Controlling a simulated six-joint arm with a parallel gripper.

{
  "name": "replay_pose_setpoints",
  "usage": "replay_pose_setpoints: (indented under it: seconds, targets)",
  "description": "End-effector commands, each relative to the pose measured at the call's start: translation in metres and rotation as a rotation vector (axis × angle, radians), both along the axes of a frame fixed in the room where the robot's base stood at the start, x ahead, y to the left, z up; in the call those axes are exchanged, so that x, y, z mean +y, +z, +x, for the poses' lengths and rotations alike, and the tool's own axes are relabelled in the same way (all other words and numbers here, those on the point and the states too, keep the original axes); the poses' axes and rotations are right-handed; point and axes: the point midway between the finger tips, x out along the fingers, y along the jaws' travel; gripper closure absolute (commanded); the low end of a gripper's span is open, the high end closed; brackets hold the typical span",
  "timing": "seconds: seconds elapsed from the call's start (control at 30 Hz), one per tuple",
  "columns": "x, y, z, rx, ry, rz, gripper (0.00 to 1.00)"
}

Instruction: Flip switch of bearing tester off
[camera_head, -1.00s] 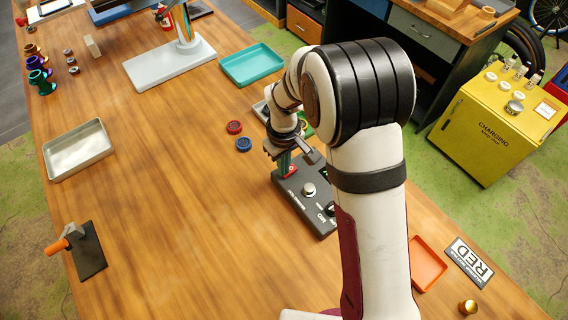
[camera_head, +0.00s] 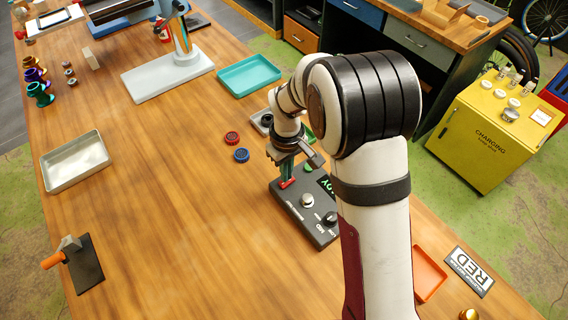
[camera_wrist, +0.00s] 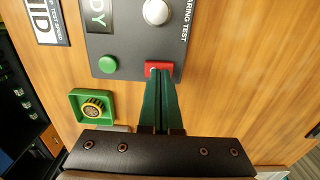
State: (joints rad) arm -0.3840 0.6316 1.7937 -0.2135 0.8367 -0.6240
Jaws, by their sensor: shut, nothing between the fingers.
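The bearing tester is a dark box (camera_head: 291,207) on the wooden table, left of my arm, partly hidden by it. In the wrist view the tester (camera_wrist: 125,45) shows a red switch (camera_wrist: 152,67), a green button (camera_wrist: 108,64), a silver knob (camera_wrist: 156,11) and part of a lit display. The red switch also shows in the head view (camera_head: 288,183). My gripper (camera_head: 285,180) is shut and empty, pointing down at the switch. In the wrist view its green fingers (camera_wrist: 159,72) overlap the switch's lower edge. I cannot tell whether they touch it.
A green holder with a yellow-black round part (camera_wrist: 93,109) sits beside the tester. A red ring (camera_head: 232,138) and a blue ring (camera_head: 241,155) lie nearby. A teal tray (camera_head: 250,76) stands behind, an orange tray (camera_head: 430,272) at front right.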

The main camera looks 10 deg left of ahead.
Motion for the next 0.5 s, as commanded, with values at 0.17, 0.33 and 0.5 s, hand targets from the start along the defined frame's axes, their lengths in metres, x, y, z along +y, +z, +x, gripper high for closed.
replay_pose_setpoints:
  seconds: [0.17,0.33,0.5]
  targets:
    - [0.005,0.036,-0.003,-0.005,0.001,0.002,1.0]
    - [0.01,0.078,-0.008,-0.006,0.002,0.001,1.0]
    - [0.014,0.112,-0.013,-0.004,0.0,0.002,1.0]
